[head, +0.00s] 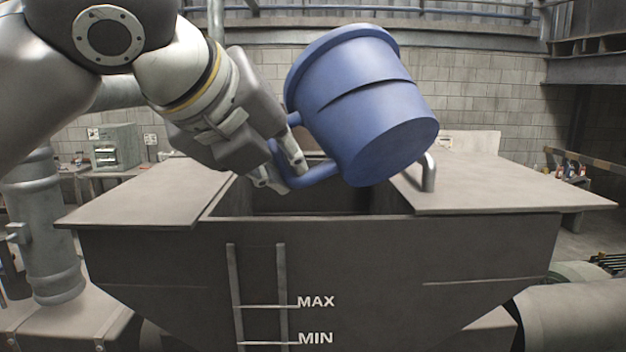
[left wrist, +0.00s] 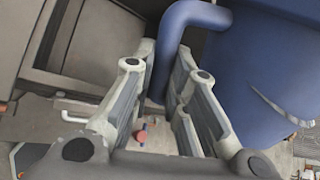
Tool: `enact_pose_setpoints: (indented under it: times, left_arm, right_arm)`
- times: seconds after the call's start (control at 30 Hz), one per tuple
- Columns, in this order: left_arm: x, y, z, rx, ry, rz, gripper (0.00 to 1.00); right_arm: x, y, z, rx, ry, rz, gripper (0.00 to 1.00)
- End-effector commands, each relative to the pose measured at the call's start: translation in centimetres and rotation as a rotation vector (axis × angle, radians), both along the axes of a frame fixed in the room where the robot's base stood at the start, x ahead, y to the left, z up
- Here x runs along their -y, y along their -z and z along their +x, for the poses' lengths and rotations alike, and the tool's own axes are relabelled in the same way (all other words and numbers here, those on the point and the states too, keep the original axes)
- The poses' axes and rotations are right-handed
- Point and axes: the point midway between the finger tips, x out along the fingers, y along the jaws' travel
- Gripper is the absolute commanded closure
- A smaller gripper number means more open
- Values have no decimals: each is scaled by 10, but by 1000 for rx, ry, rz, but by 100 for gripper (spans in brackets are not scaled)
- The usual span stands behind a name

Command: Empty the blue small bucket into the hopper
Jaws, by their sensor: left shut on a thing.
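The blue small bucket (head: 365,110) is held tilted above the hopper opening, its base toward the lower right and its rim toward the upper left. Its inside is hidden from the head view. My left gripper (head: 285,175) is shut on the bucket's blue handle (head: 318,175). In the left wrist view, the handle (left wrist: 180,50) passes between the two fingers (left wrist: 160,85), and the bucket body (left wrist: 265,75) fills the right side. The grey hopper (head: 150,250) stands below, its top opening (head: 310,200) partly covered by the bucket. My right gripper is not in view.
The hopper's flat top panels lie left (head: 150,195) and right (head: 490,185) of the opening. A bent metal handle (head: 428,172) stands on the right panel, close to the bucket. A workbench with a grey machine (head: 115,146) stands behind at left.

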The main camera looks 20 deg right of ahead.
Motion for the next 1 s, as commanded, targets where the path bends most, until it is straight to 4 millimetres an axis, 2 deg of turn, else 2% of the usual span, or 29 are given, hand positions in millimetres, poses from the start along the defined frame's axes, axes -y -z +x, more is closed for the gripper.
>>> enact_pose_setpoints:
  times: [1.0]
  left_arm:
    - [1,1,-4,-167,7,-57,100]
  right_arm:
    - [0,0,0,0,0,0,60]
